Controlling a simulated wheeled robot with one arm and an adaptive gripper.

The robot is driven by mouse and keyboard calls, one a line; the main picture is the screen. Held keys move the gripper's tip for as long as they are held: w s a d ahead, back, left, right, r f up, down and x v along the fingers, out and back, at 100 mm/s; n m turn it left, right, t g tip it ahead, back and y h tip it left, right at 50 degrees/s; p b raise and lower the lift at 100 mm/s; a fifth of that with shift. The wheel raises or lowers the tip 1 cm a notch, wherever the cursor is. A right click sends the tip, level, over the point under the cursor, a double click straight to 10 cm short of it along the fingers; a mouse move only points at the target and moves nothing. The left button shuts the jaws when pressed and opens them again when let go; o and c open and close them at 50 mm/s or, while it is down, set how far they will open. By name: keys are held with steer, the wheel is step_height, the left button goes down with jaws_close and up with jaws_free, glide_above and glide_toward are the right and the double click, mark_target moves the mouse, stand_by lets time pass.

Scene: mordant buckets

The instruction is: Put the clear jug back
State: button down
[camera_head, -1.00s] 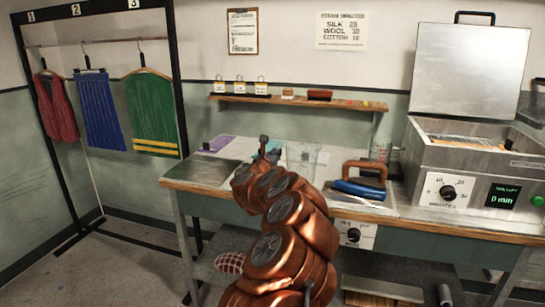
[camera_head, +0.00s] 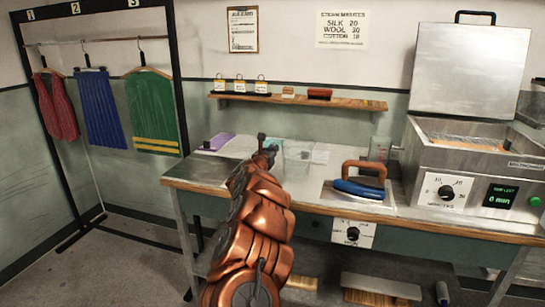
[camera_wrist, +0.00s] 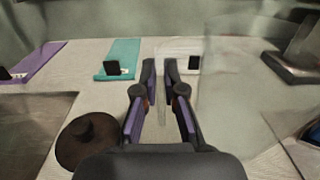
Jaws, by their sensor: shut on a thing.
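The clear jug (camera_head: 298,151) is see-through and hard to make out over the bench top in the head view. My gripper (camera_head: 267,147) is at its left side. In the wrist view my gripper (camera_wrist: 160,85) is shut, with a thin, pale, see-through strip between its fingers that looks like the jug's handle. The jug's faint body (camera_wrist: 232,90) fills the area right of the fingers. I cannot tell whether its base touches the bench.
A blue iron (camera_head: 360,187) with a brown handle stands right of the jug. The open steamer (camera_head: 470,165) is farther right. Purple (camera_wrist: 35,62) and teal (camera_wrist: 120,58) cloths lie behind. A dark round object (camera_wrist: 87,142) is left of my gripper. A shelf (camera_head: 300,101) hangs above.

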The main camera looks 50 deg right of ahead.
step_height(320, 180, down, 3)
steer(key=shift+r+p, duration=0.2)
steer(key=shift+p, duration=0.1)
steer(key=shift+f+b, duration=0.2)
steer(key=shift+b, duration=0.1)
steer(key=c, duration=1.3)
jaws_free()
steer(key=shift+o, duration=0.2)
steer(key=shift+r, duration=0.15)
steer(key=shift+a+p, duration=0.1)
steer(key=shift+p, duration=0.2)
steer(key=shift+s+a, duration=0.15)
steer(key=shift+a, duration=0.15)
steer(key=b+v, duration=0.2)
steer(key=v, duration=0.9)
steer(key=shift+b, duration=0.35)
